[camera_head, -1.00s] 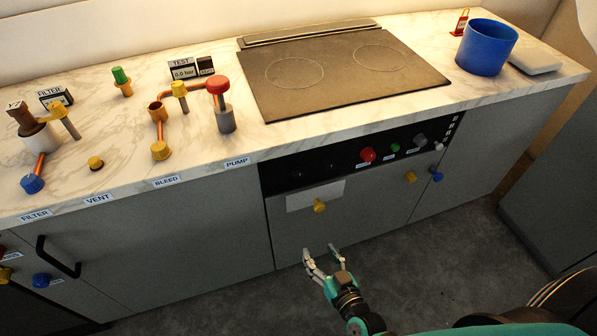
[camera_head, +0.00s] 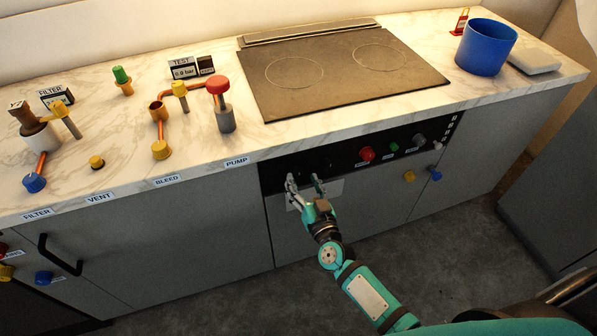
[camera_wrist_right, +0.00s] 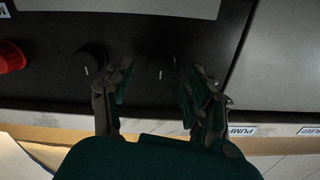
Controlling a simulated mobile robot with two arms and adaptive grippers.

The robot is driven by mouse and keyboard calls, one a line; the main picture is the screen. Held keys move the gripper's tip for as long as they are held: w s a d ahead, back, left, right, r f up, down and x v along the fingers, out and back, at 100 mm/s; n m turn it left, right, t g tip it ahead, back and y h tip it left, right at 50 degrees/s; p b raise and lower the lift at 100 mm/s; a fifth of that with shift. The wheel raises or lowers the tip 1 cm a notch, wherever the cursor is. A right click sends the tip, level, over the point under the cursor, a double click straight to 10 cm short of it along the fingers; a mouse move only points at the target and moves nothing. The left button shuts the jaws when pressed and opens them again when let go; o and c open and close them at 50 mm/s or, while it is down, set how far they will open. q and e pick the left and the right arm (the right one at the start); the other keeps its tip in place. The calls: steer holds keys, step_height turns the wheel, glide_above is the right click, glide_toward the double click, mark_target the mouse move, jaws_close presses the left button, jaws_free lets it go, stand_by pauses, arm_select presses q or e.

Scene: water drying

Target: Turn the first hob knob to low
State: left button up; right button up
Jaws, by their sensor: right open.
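The black hob panel (camera_head: 345,160) is on the cabinet front below the hob (camera_head: 345,75). In the right wrist view two dark round knobs with pale pointer marks show on it. The first hob knob (camera_wrist_right: 160,66) lies between the two fingers as seen there, and the second knob (camera_wrist_right: 91,58) is just outside the left finger. My right gripper (camera_head: 305,183) is open and empty in front of the panel, its fingers apart. I cannot tell how close the fingertips are to the knob. In the head view the fingers partly cover the dark knobs. My left gripper is out of view.
A red knob (camera_head: 367,154), a green knob (camera_head: 394,147) and a grey knob (camera_head: 419,140) sit further right on the panel. Yellow (camera_head: 409,176) and blue (camera_head: 435,173) handles are below. Pipework and valves stand on the counter at left, a blue pot (camera_head: 486,47) at right.

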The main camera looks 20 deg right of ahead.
mark_target(300, 175)
steer(key=shift+w, duration=2)
jaws_close()
